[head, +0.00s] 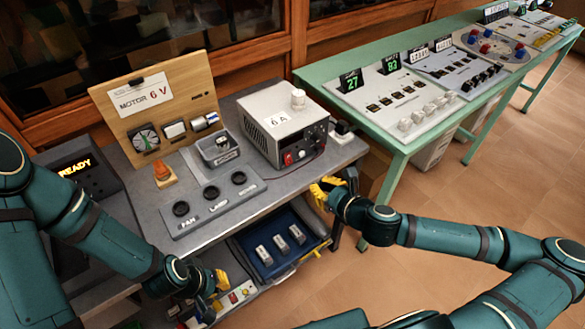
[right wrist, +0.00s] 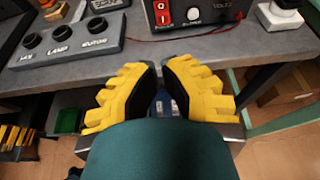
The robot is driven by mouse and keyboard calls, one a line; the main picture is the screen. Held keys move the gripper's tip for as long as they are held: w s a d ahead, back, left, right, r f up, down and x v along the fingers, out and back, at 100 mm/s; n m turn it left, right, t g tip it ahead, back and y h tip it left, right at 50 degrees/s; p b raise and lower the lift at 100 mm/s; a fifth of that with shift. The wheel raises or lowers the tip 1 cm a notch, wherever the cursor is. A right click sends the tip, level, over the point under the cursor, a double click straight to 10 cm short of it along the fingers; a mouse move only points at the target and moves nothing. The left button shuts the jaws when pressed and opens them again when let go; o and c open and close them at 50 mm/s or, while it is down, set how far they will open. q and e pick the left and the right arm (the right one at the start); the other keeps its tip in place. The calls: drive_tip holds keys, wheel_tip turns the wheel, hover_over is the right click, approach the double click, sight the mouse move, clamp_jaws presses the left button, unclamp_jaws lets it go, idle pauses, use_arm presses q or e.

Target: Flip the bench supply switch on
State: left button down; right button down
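The bench supply (head: 270,112) is a light grey box with a black front panel, standing on the grey bench. Its red rocker switch (head: 288,158) is at the lower left of that panel. The switch also shows at the top of the right wrist view (right wrist: 162,13), with white marks; I cannot tell its position surely. My right gripper (head: 324,190) is at the bench's front edge, in front of and below the supply, apart from it. Its yellow fingers are spread and empty in the right wrist view (right wrist: 160,85). My left gripper (head: 214,290) is low at the front left; its opening is unclear.
A panel with three black knobs (head: 213,204) lies left of the supply. A wooden MOTOR 6V board (head: 170,100) stands behind. A blue tray (head: 262,262) sits under the bench. A green exhibit table (head: 395,148) is at right. A thin red cable (right wrist: 228,40) runs below the supply.

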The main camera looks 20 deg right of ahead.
drive_tip(key=b, duration=0.4)
approach(284, 164)
drive_tip(key=x, duration=0.5)
drive_tip(key=shift+f, duration=0.15)
drive_tip(key=shift+w+a+f, duration=0.15)
drive_tip(key=shift+w+a, duration=0.05)
drive_tip(key=shift+w, duration=0.4)
drive_tip(key=shift+w+p, duration=0.2)
drive_tip(key=shift+p, duration=0.15)
drive_tip(key=shift+w+a+f, duration=0.1)
drive_tip(key=shift+f, duration=0.05)
